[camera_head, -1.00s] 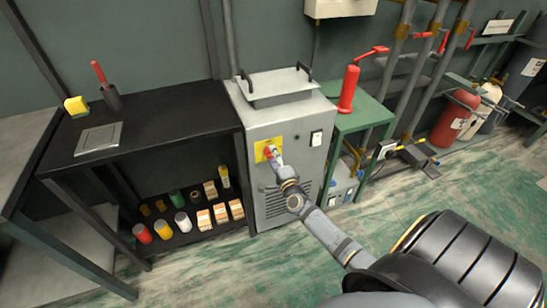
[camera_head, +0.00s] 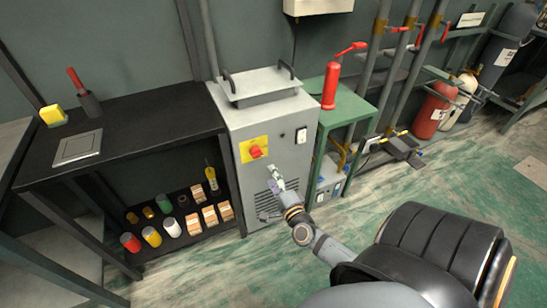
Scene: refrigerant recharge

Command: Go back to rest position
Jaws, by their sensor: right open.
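My right gripper (camera_head: 274,178) is open and empty in the head view. It is in front of the grey machine cabinet (camera_head: 285,135), below and a little right of the red rotary switch. The red switch (camera_head: 255,152) sits on a yellow plate (camera_head: 245,145) on the cabinet's front, and the gripper appears clear of it. My right arm reaches up from the lower right. My left gripper is not in view.
A black shelf (camera_head: 125,135) stands left of the cabinet, with cans and small boxes on its lower board. A green stand (camera_head: 343,103) with a red extinguisher-like cylinder (camera_head: 330,87) is to the right. Green floor (camera_head: 420,185) is open at the right.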

